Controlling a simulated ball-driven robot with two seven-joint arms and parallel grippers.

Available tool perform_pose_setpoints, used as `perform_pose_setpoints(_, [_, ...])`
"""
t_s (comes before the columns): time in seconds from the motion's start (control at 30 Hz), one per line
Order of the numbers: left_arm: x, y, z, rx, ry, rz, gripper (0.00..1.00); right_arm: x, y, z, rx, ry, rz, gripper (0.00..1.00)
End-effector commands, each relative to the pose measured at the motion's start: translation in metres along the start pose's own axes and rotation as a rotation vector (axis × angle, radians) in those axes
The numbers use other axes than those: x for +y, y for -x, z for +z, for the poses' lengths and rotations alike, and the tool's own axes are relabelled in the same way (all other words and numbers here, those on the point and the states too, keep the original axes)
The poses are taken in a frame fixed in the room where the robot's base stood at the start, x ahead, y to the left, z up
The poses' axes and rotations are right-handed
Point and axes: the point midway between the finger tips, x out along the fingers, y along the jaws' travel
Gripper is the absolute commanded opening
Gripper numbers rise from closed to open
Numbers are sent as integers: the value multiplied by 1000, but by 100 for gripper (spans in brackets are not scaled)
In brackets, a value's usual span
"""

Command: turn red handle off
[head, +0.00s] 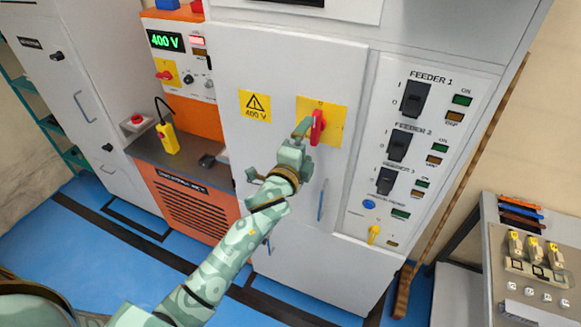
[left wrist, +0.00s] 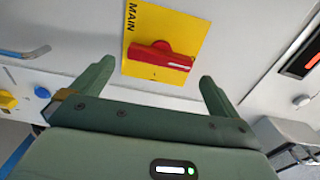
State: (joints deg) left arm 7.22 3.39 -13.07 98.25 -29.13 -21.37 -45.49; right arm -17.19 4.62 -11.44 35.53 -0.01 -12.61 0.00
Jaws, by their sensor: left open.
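The red handle (head: 317,127) sits on a yellow plate (head: 335,112) on the front of the grey cabinet and stands about upright in the head view. In the left wrist view the red handle (left wrist: 160,57) lies crosswise on its yellow plate marked MAIN (left wrist: 150,19). My left gripper (head: 304,146) is open and empty in front of the handle. In the left wrist view the handle shows beyond the gap between the fingers (left wrist: 154,82), with no finger seen closed on it. My right gripper is not in view.
A feeder panel (head: 410,150) with black switches and a yellow knob (head: 374,234) is right of the handle. A blue door pull (head: 322,200) is below it. An orange bench unit (head: 190,208) stands left, and a side table (head: 490,260) stands right.

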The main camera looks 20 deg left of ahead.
Motion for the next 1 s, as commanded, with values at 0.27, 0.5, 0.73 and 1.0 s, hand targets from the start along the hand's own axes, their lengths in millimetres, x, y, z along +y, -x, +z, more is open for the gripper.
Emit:
perform_pose_setpoints(0.27, [3, 74, 0, 0, 2, 2, 100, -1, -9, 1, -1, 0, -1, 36])
perform_pose_setpoints(0.5, [2, 105, 0, 0, 4, 1, 100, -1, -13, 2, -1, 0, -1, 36])
perform_pose_setpoints(0.73, [1, 109, 0, 0, 3, 1, 100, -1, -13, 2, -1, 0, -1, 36])
perform_pose_setpoints(1.0, [1, 108, 0, 0, 3, 1, 100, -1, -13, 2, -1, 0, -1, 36])
